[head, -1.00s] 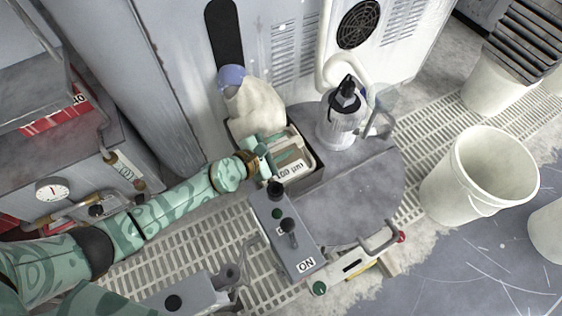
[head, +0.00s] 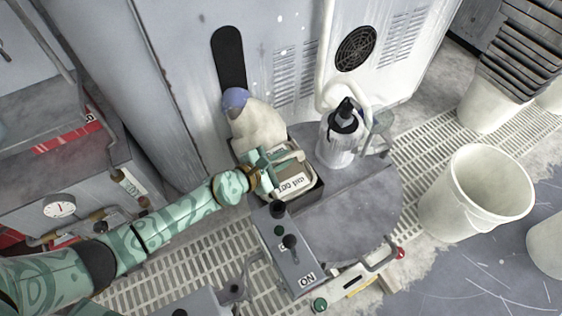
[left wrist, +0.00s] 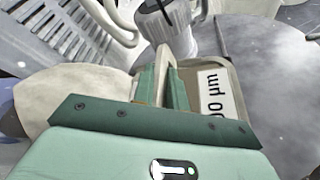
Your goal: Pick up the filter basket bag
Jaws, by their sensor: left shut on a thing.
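The filter basket bag (head: 299,181) is a cream, open-topped basket with a white "100 µm" label, near the middle of the head view. It sits in a dark box at the edge of the round grey lid. My left gripper (head: 268,172) reaches its left side, with the fingers shut on it. In the left wrist view the closed green fingers (left wrist: 165,75) stand against the basket (left wrist: 222,68) and its label. My right gripper is not in view.
A grey switch box (head: 290,250) stands in front. White buckets (head: 477,193) stand at right.

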